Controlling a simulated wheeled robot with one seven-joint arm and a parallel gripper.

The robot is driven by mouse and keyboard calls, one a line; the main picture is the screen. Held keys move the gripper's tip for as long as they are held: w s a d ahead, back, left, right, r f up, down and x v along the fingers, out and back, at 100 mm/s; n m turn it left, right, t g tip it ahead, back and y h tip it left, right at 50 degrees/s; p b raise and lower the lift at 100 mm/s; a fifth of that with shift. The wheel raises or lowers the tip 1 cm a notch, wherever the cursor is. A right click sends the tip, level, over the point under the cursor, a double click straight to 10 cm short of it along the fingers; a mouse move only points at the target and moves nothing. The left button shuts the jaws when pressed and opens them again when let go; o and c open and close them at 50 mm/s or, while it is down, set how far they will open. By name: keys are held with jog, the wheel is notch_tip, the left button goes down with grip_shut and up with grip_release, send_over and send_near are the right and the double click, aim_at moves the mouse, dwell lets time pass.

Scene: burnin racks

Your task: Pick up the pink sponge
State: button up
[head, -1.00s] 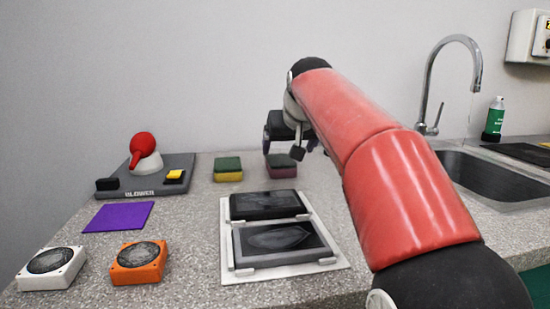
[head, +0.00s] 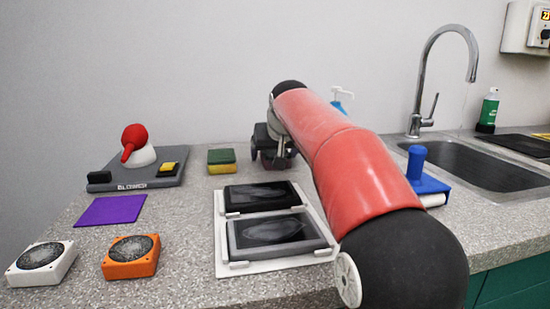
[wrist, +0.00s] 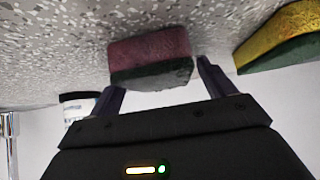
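The pink sponge (wrist: 150,48), with a dark green scrub side, lies on the speckled counter in the wrist view. My gripper (wrist: 158,82) is open, with one finger near each end of the sponge and the sponge's green side facing the gripper body. I cannot tell whether the fingers touch it. In the head view my gripper (head: 272,152) is down at the back of the counter, and it hides most of the sponge. A yellow sponge with a green top (head: 221,162) lies to the left of my gripper; it also shows in the wrist view (wrist: 285,38).
A red-bulbed blower on a grey base (head: 140,165), a purple mat (head: 110,210), white (head: 40,263) and orange (head: 131,257) blocks, and a white tray (head: 222,240) with two dark panels are left and front. A blue-handled tool (head: 417,165) and sink (head: 490,170) are right.

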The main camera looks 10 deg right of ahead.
jog(key=c, duration=1)
notch_tip(320, 180, up, 8)
jog(key=p, duration=0.2)
jog(key=shift+r+p, duration=0.2)
jog(key=shift+p, duration=0.15)
jog(key=shift+r, duration=0.8)
